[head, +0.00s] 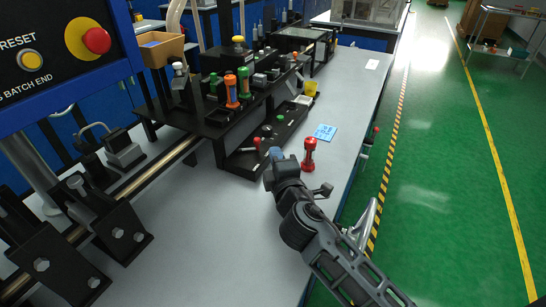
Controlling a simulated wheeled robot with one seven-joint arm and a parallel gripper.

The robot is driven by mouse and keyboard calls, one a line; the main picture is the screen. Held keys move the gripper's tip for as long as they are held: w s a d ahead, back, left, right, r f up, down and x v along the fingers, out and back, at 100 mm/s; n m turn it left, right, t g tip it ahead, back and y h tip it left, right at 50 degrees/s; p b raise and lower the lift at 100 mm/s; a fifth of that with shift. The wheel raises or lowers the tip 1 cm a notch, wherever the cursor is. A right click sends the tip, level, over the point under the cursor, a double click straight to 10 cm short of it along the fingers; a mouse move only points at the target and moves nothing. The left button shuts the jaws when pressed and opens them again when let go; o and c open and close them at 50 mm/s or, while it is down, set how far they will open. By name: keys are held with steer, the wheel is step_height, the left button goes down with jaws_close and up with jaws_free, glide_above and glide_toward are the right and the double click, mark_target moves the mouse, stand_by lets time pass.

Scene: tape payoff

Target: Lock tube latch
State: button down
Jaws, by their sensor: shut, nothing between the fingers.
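My gripper (270,172) is at the end of my arm, over the grey bench just in front of the low black tray (240,163). It is shut and holds nothing; its fingertips are small and partly hidden by the wrist. A red-knobbed lever (257,142) stands at the tray, just beyond and left of the gripper, and I cannot tell whether they touch. I cannot make out for certain which part is the tube latch or whether it is locked. A red spool-shaped tube (309,155) stands upright on the bench, right of the gripper.
An orange tube (231,91) and a green tube (243,82) stand in the black rack. A blue card (325,132) and a yellow cup (311,88) lie beyond. Black clamp blocks (118,234) and a rail are at left. The front bench is clear.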

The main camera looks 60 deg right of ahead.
steer(key=s, duration=0.3)
steer(key=s+b, duration=0.1)
steer(key=s, duration=0.1)
steer(key=s+d, duration=0.1)
steer(key=s, duration=0.2)
steer(key=shift+s+r, duration=0.1)
steer(key=shift+s, duration=0.25)
